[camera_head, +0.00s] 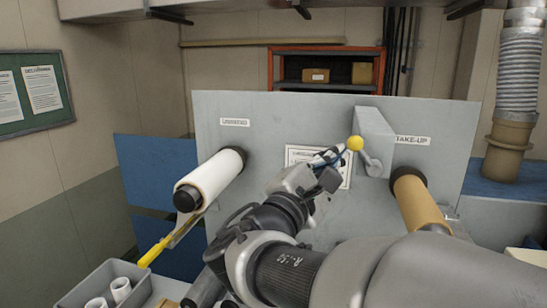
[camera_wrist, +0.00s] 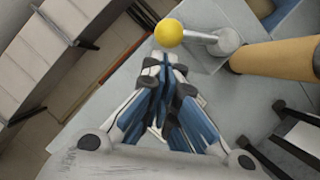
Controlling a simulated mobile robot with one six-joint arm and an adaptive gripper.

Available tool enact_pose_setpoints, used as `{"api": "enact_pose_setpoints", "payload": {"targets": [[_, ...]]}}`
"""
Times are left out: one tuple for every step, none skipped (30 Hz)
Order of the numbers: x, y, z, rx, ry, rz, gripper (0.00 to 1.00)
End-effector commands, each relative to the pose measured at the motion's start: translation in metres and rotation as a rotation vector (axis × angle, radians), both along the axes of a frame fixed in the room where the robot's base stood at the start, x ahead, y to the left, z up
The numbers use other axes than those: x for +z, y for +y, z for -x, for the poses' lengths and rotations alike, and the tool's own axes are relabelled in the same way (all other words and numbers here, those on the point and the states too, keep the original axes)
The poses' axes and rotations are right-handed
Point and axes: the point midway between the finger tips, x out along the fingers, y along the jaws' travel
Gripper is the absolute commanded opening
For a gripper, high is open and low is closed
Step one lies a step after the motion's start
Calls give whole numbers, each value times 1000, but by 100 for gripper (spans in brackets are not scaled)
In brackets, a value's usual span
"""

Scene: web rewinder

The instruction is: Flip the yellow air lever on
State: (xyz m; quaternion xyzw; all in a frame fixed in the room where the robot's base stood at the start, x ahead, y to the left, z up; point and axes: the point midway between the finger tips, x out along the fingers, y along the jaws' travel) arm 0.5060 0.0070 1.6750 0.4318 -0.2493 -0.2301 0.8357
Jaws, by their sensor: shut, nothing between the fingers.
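The air lever has a yellow ball knob (camera_head: 355,143) on a short metal rod. The rod runs up and to the left from a pivot on a grey box (camera_head: 374,130) fixed to the machine's panel. In the wrist view the yellow knob (camera_wrist: 169,33) lies just beyond my fingertips, with its rod pointing right to the pivot. My gripper (camera_head: 338,153) is shut and empty, close to the knob's left side. It also shows in the wrist view (camera_wrist: 166,62). I cannot tell whether the fingertips touch the knob.
A white roll (camera_head: 208,178) sticks out at left under the "UNWIND" label. A brown take-up roll (camera_head: 420,203) sticks out at right, near the lever. A yellow-ended bar (camera_head: 155,250) and a grey bin (camera_head: 135,287) with white cores are at lower left.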

Motion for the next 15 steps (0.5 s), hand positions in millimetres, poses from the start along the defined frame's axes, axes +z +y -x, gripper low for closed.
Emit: {"api": "enact_pose_setpoints", "payload": {"targets": [[1,0,0,1,-4,-10,0],[1,0,0,0,-8,-17,0],[2,0,0,0,-11,-28,0],[3,-1,0,0,-14,-35,0],[3,-1,0,0,-15,-39,0],[4,-1,0,1,-15,-44,0],[4,-1,0,1,-17,-46,0],[4,-1,0,1,-18,-51,0],[5,-1,1,0,-19,-56,0],[5,-1,1,0,-20,-61,0],[5,-1,1,0,-21,-65,0],[6,-1,1,0,-24,-71,0],[6,-1,0,1,-26,-76,0],[7,-1,1,1,-27,-80,0],[7,-2,1,1,-29,-86,0]]}}
